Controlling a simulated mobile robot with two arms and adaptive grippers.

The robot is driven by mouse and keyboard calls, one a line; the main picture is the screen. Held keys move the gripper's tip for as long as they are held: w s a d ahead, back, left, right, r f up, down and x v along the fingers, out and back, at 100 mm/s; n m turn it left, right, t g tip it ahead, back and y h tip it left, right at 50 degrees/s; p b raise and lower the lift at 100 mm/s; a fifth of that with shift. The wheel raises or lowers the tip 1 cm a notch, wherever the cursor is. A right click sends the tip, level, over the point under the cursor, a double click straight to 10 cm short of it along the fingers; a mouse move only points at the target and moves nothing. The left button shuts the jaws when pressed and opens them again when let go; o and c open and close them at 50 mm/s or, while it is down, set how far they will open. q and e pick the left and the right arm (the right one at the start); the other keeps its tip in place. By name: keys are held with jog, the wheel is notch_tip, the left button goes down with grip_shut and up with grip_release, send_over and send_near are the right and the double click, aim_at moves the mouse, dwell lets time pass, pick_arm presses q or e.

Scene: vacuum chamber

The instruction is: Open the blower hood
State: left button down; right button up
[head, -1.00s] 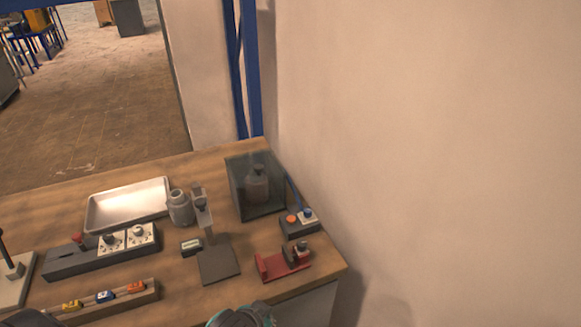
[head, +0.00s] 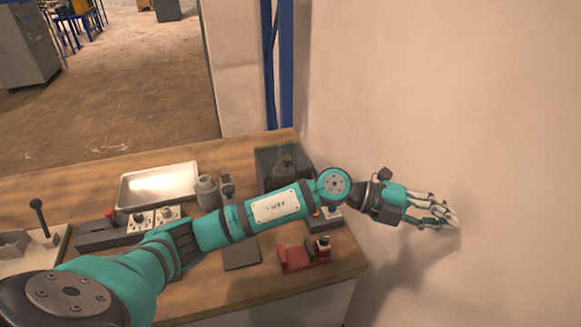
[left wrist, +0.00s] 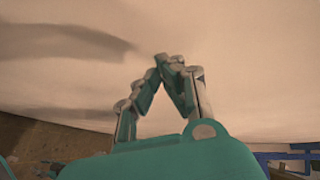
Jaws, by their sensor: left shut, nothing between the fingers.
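The blower hood looks to be the dark see-through box (head: 268,160) at the back right of the bench, with a dark bottle inside. My left gripper (head: 453,217) is to the right of the box, past the bench edge and close to the wall. It is apart from the box. In the left wrist view its fingertips (left wrist: 170,62) meet with nothing between them. My right gripper is not in view.
A button box (head: 328,216) is partly behind my arm. The beige wall (head: 480,100) closes off the right side.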

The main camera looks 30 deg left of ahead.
pick_arm(q)
jog(key=w+a+f+m+g+y, duration=0.2)
jog(key=a+f+y, duration=0.1)
jog(key=a+y, duration=0.1)
jog(key=n+g+y, duration=0.2)
jog(key=n+y, duration=0.3)
jog(key=y, duration=0.9)
send_near(287, 167)
jog(key=s+d+r, duration=0.1)
jog(key=s+r, duration=0.1)
jog(key=s, duration=0.1)
jog(key=p+x, duration=0.1)
jog(key=x, duration=0.2)
jog(key=p+x, duration=0.1)
jog(key=x, duration=0.1)
jog(key=p+x, duration=0.1)
jog(key=x, duration=0.2)
jog(key=shift+w+d+f+p, duration=0.1)
jog(key=shift+d+f+p, duration=0.2)
jog(key=shift+f+p, duration=0.1)
jog(key=shift+f, duration=0.4)
jog(key=shift+r, duration=0.15)
